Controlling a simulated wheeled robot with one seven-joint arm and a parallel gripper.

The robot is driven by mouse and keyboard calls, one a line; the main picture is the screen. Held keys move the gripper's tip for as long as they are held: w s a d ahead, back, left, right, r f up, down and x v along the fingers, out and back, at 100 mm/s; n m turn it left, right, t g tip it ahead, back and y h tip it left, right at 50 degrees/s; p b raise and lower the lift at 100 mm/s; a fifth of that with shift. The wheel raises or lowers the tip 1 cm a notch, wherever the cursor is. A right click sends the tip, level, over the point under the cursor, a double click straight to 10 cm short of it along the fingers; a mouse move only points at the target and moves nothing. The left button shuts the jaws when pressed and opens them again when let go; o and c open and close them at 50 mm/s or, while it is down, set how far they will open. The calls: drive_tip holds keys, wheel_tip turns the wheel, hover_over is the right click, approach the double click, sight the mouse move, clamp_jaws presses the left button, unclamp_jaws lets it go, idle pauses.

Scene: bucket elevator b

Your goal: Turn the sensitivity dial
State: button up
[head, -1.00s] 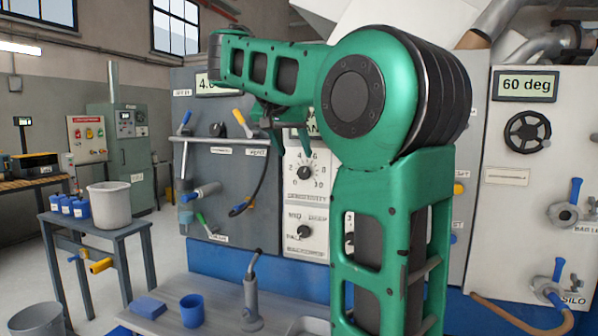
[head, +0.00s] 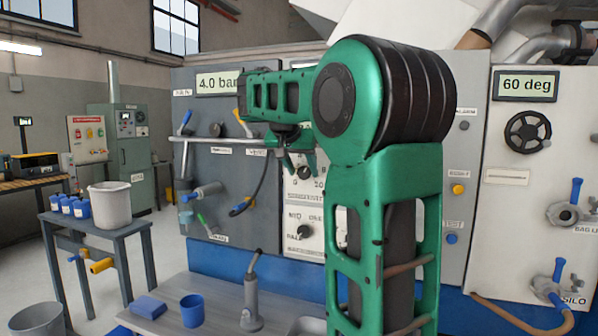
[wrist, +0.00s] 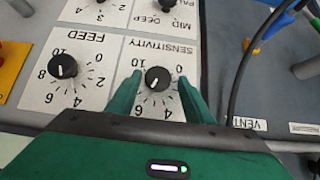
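The sensitivity dial (wrist: 157,78) is a round black knob on a white plate marked 0 to 10, with its label upside down in the wrist view. A white pointer mark shows on the knob, toward the lower left. My gripper (wrist: 160,85) is open, with one green finger on each side of the dial. I cannot tell whether either finger touches it. In the head view my gripper (head: 299,158) is in front of the panel, and the dial (head: 304,173) is partly hidden behind it.
The feed dial (wrist: 62,66) sits close beside it in the wrist view. A selector dial (head: 303,232) is below it in the head view. A black hose (head: 262,180) and a grey rail (head: 215,140) are to the left. A bench with a blue cup (head: 192,310) stands below.

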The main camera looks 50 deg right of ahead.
drive_tip(key=c, duration=0.8)
drive_tip(key=shift+o, duration=0.2)
drive_tip(key=shift+r, duration=0.1)
drive_tip(key=shift+s+m+t+y, duration=0.1)
drive_tip(key=shift+m+t+y, duration=0.35)
drive_tip(key=shift+t, duration=0.65)
drive_tip(key=o, duration=1)
